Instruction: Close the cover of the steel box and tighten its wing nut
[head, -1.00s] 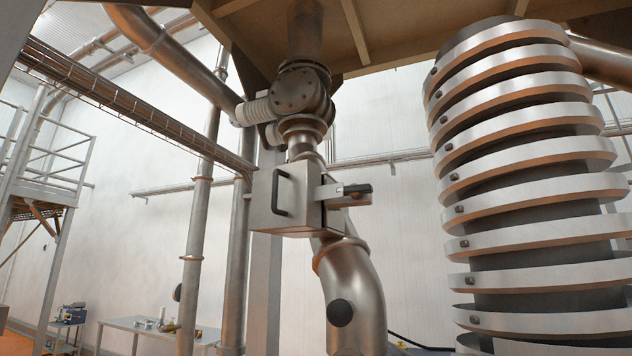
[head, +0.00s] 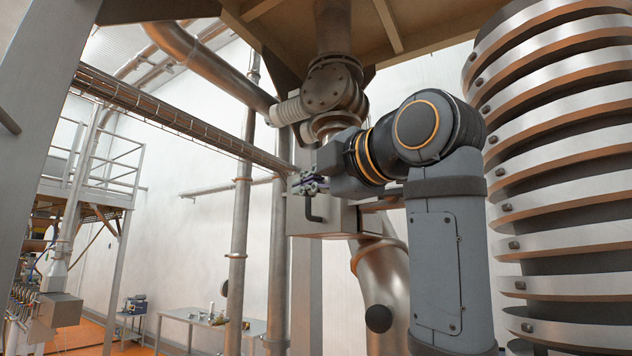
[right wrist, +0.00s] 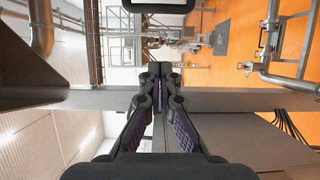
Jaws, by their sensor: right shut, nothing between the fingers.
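The steel box (head: 334,222) hangs on the pipework in the middle of the head view. Its front face carries a black handle (head: 312,210). The upper part and right side of the box are hidden behind my right arm. I cannot tell whether the cover lies flush, and I cannot make out the wing nut. My right gripper (head: 309,184) is in front of the box, near the top of the handle, pointing left. Contact cannot be told. In the right wrist view the gripper (right wrist: 159,72) has its fingers together, with nothing between them. My left gripper is out of view.
A thick ribbed column (head: 560,150) stands close to the right of my right arm. A curved pipe (head: 383,285) runs below the box, and vertical pipes (head: 242,200) stand to its left. A workbench (head: 210,322) is far back.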

